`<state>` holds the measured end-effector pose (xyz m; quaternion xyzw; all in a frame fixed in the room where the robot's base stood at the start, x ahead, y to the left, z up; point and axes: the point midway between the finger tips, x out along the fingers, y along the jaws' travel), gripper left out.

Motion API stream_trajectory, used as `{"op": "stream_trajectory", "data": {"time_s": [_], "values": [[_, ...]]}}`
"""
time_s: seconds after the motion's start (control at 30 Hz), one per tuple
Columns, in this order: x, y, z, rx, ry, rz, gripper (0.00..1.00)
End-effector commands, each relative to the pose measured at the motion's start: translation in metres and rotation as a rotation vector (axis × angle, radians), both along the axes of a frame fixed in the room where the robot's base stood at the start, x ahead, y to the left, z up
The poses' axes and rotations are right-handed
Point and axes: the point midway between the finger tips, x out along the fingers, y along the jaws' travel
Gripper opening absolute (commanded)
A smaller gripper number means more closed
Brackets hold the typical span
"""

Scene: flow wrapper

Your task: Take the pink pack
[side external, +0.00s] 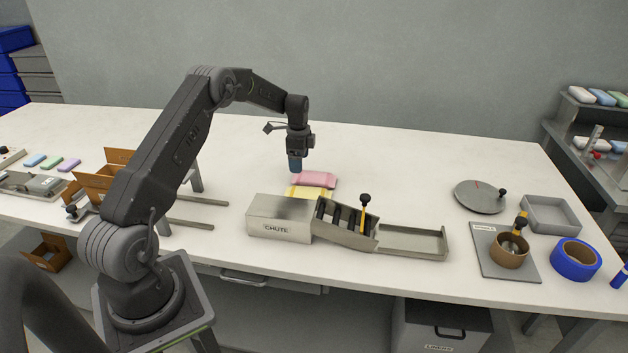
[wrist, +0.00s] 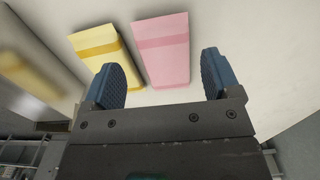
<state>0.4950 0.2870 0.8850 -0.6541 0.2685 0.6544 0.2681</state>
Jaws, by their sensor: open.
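The pink pack (side external: 314,179) lies on the white table just behind the chute. In the wrist view the pink pack (wrist: 163,50) shows ahead of my gripper and between the lines of its two fingers. A yellow pack (side external: 308,192) lies close beside it, on the chute side; in the wrist view this yellow pack (wrist: 105,55) is to the left of the pink one. My gripper (side external: 295,165) points down above the table, at the left end of the pink pack. In the wrist view its blue fingers (wrist: 160,85) are apart with nothing between them.
The metal chute (side external: 280,218) stands in front of the packs, with a roller section and a tray (side external: 412,242) to its right. A black-knobbed yellow lever (side external: 363,212) rises there. The table behind and right of the pink pack is clear.

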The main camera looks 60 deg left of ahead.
Motion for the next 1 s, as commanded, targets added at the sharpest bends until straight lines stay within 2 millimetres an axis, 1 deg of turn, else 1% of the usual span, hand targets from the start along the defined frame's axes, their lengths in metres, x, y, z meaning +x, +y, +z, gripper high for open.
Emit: {"op": "stream_trajectory", "data": {"time_s": [0.17, 0.4, 0.5, 0.6, 0.77, 0.8, 0.87, 1.0], "values": [[0.0, 0.0, -0.012, 0.0, 0.0, 0.0, 0.83], [0.002, 0.0, -0.046, -0.001, 0.001, 0.0, 0.83], [0.003, 0.0, -0.055, 0.0, 0.0, 0.0, 0.83], [0.003, 0.0, -0.059, 0.001, -0.001, 0.001, 0.83], [0.003, 0.0, -0.059, 0.001, -0.001, 0.001, 0.83], [0.003, 0.0, -0.059, 0.001, -0.001, 0.001, 0.82], [0.003, 0.0, -0.059, 0.001, -0.001, 0.001, 0.76], [0.003, 0.0, -0.059, 0.001, -0.001, 0.001, 0.63]]}}
